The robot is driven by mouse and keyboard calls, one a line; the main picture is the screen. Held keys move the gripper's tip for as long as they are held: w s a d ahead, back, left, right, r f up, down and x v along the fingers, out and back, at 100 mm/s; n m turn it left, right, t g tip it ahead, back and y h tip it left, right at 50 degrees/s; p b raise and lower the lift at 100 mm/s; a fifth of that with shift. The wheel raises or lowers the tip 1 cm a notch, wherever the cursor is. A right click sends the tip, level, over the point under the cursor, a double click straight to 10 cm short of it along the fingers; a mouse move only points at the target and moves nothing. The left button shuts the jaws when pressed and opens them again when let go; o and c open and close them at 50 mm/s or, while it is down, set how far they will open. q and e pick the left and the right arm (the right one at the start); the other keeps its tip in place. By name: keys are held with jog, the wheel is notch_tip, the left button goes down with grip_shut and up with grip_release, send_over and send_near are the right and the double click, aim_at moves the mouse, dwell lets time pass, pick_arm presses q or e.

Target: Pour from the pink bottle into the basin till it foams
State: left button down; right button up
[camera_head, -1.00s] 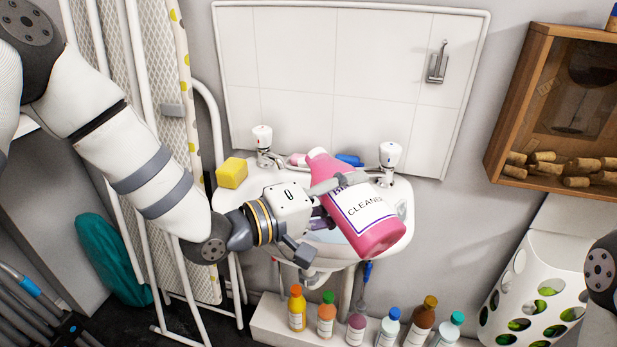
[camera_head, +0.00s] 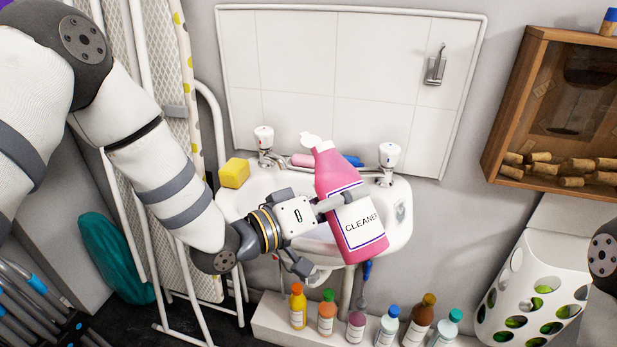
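The pink bottle (camera_head: 356,233), labelled CLEANER, is held in front of the basin, tilted a little with its neck up and to the left. Its white cap is flipped open at the top. My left gripper (camera_head: 335,208) is shut on the bottle's body, one finger lying across the label side. The white basin (camera_head: 234,203) is on the wall behind the bottle and gripper, which hide much of its bowl. I cannot see any foam. My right gripper is out of view; only a bit of my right arm shows at the right edge.
A yellow sponge (camera_head: 234,173) sits on the basin's left rim. Two taps (camera_head: 264,139) stand at the back, with pink and blue items between them. Several small bottles (camera_head: 357,325) line a ledge below. A wooden cork box (camera_head: 560,110) hangs at right.

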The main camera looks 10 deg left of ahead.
aim_at(334, 191)
pick_arm(q)
jog(key=r+m, duration=0.1)
jog(key=r, duration=0.1)
jog(key=r+m+p, duration=0.1)
jog(key=r+m, duration=0.1)
jog(key=shift+w+a+r+t, duration=0.1)
jog(key=shift+w+r+t, duration=0.1)
jog(key=shift+t, duration=0.1)
jog(key=shift+f+m, duration=0.25)
jog(key=shift+m, duration=0.45)
jog(key=shift+s+d+f+m, duration=0.2)
jog(key=shift+f+m, duration=0.3)
jog(key=shift+m, duration=0.2)
jog(key=shift+r+m, duration=0.3)
jog(key=shift+m, duration=0.4)
jog(key=shift+f+m+t, duration=0.25)
jog(key=shift+m+t, duration=0.15)
jog(key=shift+m, duration=0.7)
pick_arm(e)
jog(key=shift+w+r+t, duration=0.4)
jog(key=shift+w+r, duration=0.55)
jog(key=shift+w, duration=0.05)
